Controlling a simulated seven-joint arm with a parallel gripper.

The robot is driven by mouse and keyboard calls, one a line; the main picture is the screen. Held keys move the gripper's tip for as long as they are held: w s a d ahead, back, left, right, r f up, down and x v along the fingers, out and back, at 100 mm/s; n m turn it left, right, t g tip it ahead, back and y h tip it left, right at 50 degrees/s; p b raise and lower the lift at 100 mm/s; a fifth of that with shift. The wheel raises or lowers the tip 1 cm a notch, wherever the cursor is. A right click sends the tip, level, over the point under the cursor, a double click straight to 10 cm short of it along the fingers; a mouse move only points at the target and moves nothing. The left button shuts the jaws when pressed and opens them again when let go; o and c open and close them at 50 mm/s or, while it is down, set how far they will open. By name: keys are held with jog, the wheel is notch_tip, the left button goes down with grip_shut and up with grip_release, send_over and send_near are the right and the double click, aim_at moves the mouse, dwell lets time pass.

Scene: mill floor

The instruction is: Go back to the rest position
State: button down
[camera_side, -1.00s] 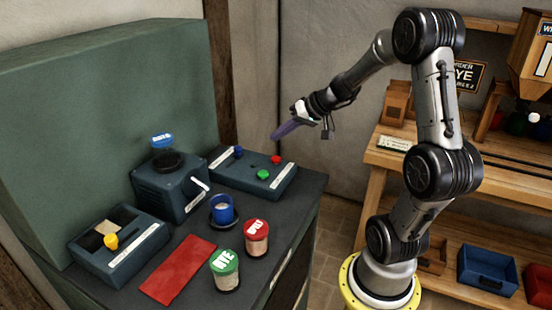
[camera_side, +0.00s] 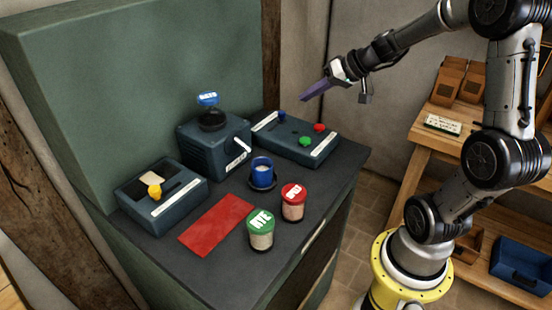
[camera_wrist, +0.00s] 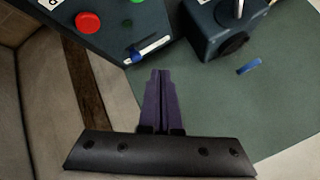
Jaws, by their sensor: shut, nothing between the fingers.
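My gripper (camera_side: 303,98) is in the air above the far end of the dark bench, close to the button box and touching nothing. Its purple fingers are together and hold nothing; the wrist view shows them side by side (camera_wrist: 160,74). My arm reaches in from the right, its forearm sloping down to the left. No marker of a rest position shows.
The button box (camera_side: 270,124) has red, green and blue knobs. Beside it stand a mill (camera_side: 208,148), a blue cup (camera_side: 262,175), green-lidded (camera_side: 261,238) and red-lidded (camera_side: 293,210) jars, a red mat (camera_side: 217,224) and a yellow-knobbed box (camera_side: 160,215). Wooden shelves (camera_side: 440,150) stand right.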

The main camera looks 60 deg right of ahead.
jog(key=s+a+r+n+g+y, duration=0.1)
jog(key=s+a+r+n, duration=0.25)
jog(key=a, duration=0.65)
jog(key=s+a+r+n+g+y, duration=0.15)
jog(key=s+a+n, duration=0.25)
jog(key=a, duration=0.5)
jog(key=s+d+f+m+g+h, duration=0.1)
jog(key=s+f+h, duration=0.3)
jog(key=s, duration=0.8)
jog(key=shift+s+d, duration=0.35)
jog(key=shift+d, duration=0.2)
